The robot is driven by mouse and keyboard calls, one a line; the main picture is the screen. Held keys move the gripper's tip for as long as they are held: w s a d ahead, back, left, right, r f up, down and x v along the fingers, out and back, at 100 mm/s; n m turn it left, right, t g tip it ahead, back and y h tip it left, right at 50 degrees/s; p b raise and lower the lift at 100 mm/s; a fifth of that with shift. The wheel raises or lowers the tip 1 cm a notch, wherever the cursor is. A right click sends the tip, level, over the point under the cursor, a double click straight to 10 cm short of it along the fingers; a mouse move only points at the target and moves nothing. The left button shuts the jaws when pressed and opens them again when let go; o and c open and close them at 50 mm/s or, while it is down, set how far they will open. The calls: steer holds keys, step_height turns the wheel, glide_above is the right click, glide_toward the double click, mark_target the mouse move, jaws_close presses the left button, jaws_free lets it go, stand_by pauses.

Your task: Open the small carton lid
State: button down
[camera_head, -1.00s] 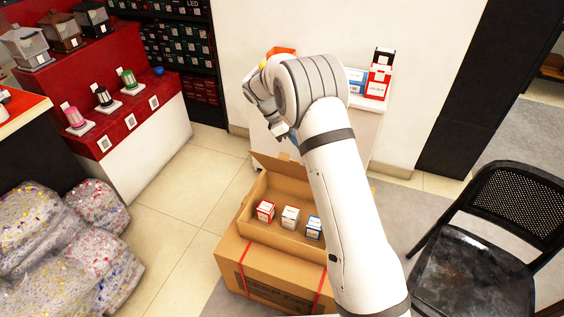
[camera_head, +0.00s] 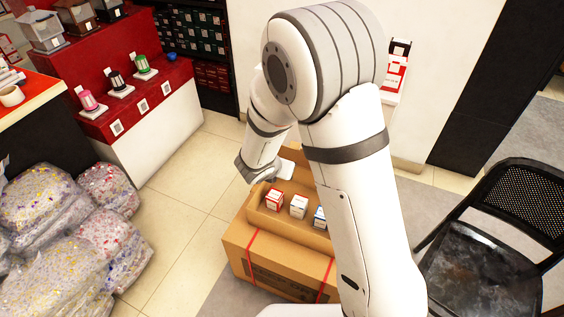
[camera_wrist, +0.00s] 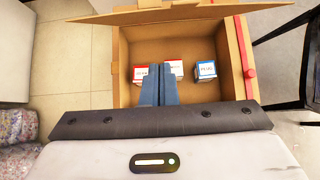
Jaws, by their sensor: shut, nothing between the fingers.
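The small brown carton (camera_wrist: 122,62) fills the middle of the wrist view. Its top is open, and a flap (camera_wrist: 175,15) stands out along its far side. In the head view the carton (camera_head: 262,217) rests on a larger brown box, partly hidden by my arm. Inside are three little boxes: a red-and-white one (camera_wrist: 141,74), a white one with red (camera_wrist: 174,69) and a blue-and-white one (camera_wrist: 205,71). My gripper (camera_wrist: 158,80) is shut and empty, its fingers pointing over the carton's interior. I cannot tell its height above the boxes.
The larger box (camera_head: 262,268) has red straps. A black chair (camera_head: 485,240) stands at right. Clear bags of scraps (camera_head: 65,235) lie at left beside a red-topped display counter (camera_head: 145,95). Tiled floor (camera_head: 185,205) is free between the bags and the boxes.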

steer(key=w+d+f, duration=0.2)
steer(key=w+d, duration=0.1)
steer(key=w, duration=0.4)
steer(key=shift+w+d+f+p, duration=0.15)
steer(key=shift+w+f+p, duration=0.1)
steer(key=shift+f+p, duration=0.2)
steer(key=shift+r, duration=0.1)
